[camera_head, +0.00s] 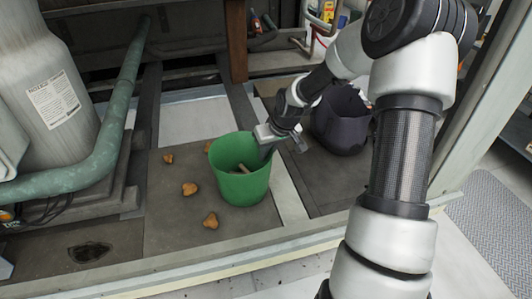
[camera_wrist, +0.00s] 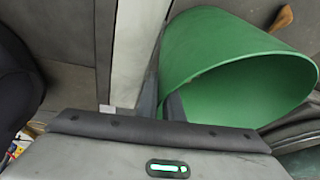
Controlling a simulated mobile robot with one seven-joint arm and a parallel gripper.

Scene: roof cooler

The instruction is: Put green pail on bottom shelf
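The green pail (camera_head: 243,187) stands upright on the grey floor panels in the middle of the head view, with a tan stick-like piece inside. In the wrist view the pail (camera_wrist: 215,50) fills the right side, its opening facing the camera. My gripper (camera_head: 270,142) is at the pail's right rim, pointing down. In the wrist view its two dark fingers (camera_wrist: 160,100) are close together, one inside and one outside the pail, with the wall pinched between them. A shelf-like ledge with bottles and cans (camera_head: 322,14) shows at the top; which shelf is the bottom one is unclear.
A dark pot or bag (camera_head: 340,122) stands just right of my gripper. Several tan lumps (camera_head: 190,189) lie left of the pail. A green pipe (camera_head: 105,150) and a large grey tank (camera_head: 50,90) are at left. A brown post (camera_head: 237,40) stands behind. A raised sill (camera_head: 200,267) runs along the front.

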